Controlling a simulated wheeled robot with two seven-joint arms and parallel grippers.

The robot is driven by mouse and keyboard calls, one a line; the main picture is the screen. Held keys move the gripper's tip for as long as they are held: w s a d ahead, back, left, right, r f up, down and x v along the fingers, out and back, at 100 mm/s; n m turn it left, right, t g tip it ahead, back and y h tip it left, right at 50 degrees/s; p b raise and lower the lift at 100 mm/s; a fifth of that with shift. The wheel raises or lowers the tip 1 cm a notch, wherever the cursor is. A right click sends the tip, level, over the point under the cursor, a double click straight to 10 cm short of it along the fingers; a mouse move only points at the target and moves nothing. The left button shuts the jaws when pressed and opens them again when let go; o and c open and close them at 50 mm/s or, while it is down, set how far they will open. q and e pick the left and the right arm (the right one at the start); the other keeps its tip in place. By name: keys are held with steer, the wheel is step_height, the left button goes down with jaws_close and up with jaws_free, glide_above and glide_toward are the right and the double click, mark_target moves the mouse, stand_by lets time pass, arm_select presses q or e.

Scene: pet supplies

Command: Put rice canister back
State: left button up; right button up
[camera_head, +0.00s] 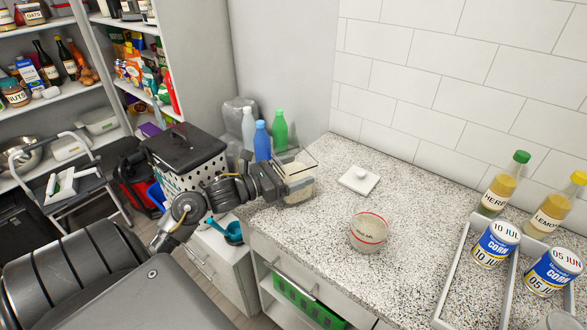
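A clear canister (300,188) with pale contents that look like rice is near the counter's left front edge, with its top open. My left gripper (285,182) is at the canister's left side, with its dark body against it. The fingertips blend with the clear walls, so I cannot tell whether they are closed on it, or whether the canister rests on the counter. A white square lid (359,180) with a small knob lies on the counter to the right. My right gripper is not in view.
A round bowl (368,234) with a red band stands mid-counter. A tray (459,262) with bottles and corn cans is at the right. Several bottles (262,142) stand behind the canister. Shelves (62,94), a step stool (62,150) and a black-lidded bin (184,148) are left.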

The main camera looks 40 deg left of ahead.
arm_select(q)
steer(key=shift+f, duration=0.15)
steer(key=o, duration=1)
steer(key=shift+c, duration=0.2)
